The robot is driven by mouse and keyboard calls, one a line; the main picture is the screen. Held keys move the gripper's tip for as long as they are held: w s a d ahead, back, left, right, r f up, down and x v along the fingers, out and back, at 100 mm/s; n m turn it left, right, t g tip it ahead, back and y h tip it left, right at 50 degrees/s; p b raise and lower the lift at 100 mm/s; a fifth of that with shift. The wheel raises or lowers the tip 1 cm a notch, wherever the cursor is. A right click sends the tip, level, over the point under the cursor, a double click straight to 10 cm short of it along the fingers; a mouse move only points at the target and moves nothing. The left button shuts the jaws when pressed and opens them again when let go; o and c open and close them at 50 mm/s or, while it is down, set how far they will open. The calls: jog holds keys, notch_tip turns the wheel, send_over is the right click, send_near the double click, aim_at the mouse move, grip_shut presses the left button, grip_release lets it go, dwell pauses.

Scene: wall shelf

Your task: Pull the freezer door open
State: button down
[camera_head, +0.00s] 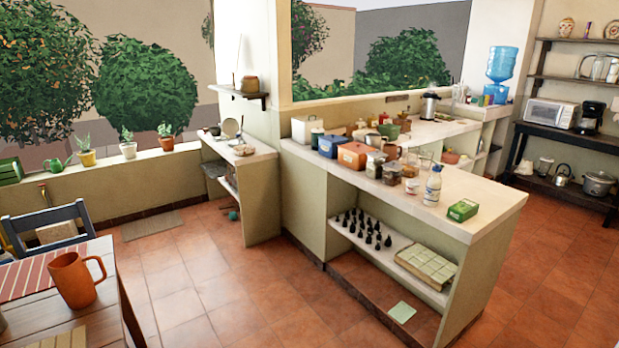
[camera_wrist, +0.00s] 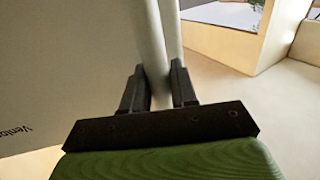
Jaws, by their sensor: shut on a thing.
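In the wrist view, a large pale panel with dark lettering, which looks like the freezer door (camera_wrist: 75,60), fills the left side. A pale upright strip at its right edge runs down between the two dark fingers of my gripper (camera_wrist: 160,80). The fingers are shut on this strip. I cannot tell whether it is a handle or the door's own edge. How far the door stands open does not show. Neither the freezer nor my gripper is in the head view.
The head view shows a cluttered counter (camera_head: 490,207) with shelves below. A wooden table (camera_head: 100,320) with an orange mug (camera_head: 76,281) stands at lower left. Tiled floor (camera_head: 200,275) lies clear between them. In the wrist view, a wall and pale floor (camera_wrist: 275,115) are at right.

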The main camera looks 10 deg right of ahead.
jog(key=shift+w, duration=0.1)
jog(key=c, duration=1)
grip_release()
jog(key=p+v, duration=0.2)
jog(key=v, duration=1.3)
jog(key=shift+s+a+p, duration=0.25)
jog(key=shift+p, duration=0.05)
